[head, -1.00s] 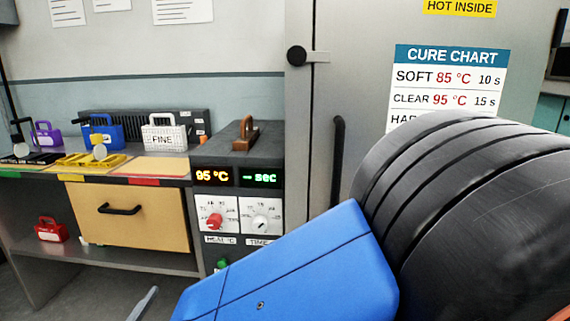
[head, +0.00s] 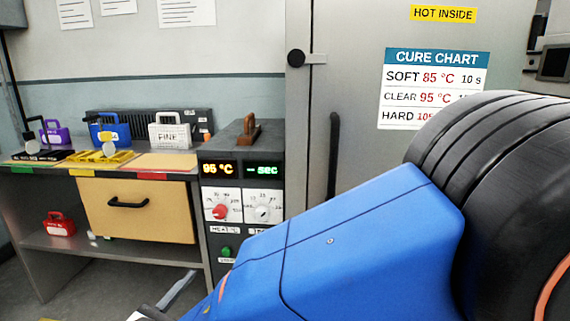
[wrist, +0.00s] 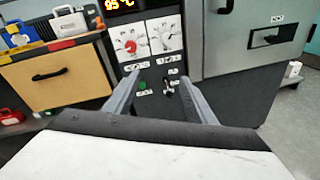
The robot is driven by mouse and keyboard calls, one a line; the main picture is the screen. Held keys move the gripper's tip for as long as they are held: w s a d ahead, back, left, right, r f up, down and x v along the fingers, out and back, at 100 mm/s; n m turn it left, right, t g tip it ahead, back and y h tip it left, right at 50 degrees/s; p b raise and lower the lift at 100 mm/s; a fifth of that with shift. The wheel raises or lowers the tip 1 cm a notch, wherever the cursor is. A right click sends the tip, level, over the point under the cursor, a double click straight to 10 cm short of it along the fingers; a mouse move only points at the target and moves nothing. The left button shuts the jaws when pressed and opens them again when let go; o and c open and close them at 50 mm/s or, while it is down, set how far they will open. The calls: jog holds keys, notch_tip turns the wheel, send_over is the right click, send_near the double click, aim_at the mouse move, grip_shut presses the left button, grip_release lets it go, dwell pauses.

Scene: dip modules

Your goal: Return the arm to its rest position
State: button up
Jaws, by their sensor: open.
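My arm, blue and black, fills the lower right of the head view. My gripper (wrist: 166,98) shows in the wrist view with its two grey fingers spread apart and nothing between them. Beyond the fingers is the oven's control panel, with a red knob (wrist: 130,46), a white knob and a green button (wrist: 143,86). In the head view the gripper's fingertips are mostly hidden or out of frame at the bottom.
The control box (head: 243,185) reads 95 °C beside a large grey door (head: 365,150) with a cure chart. A bench to the left holds a white module (head: 170,133), a blue one (head: 108,132) and a purple one (head: 54,135). A red module (head: 60,224) sits on the shelf below.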

jog(key=w+d+f+m+g+h, duration=0.15)
jog(key=w+d+m+g, duration=0.3)
jog(key=d, duration=0.85)
jog(key=w+d+m+g+h, duration=0.35)
jog(key=d+m, duration=0.25)
jog(key=d, duration=0.8)
jog(key=s+d+f+m+g+y, duration=0.2)
jog(key=s+d+m+y, duration=0.6)
jog(key=s+d+m, duration=0.7)
jog(key=shift+s+d+m+g+y, duration=0.15)
jog(key=shift+d+m+g+y, duration=0.45)
jog(key=shift+d+m, duration=1.5)
jog(key=shift+a, duration=0.1)
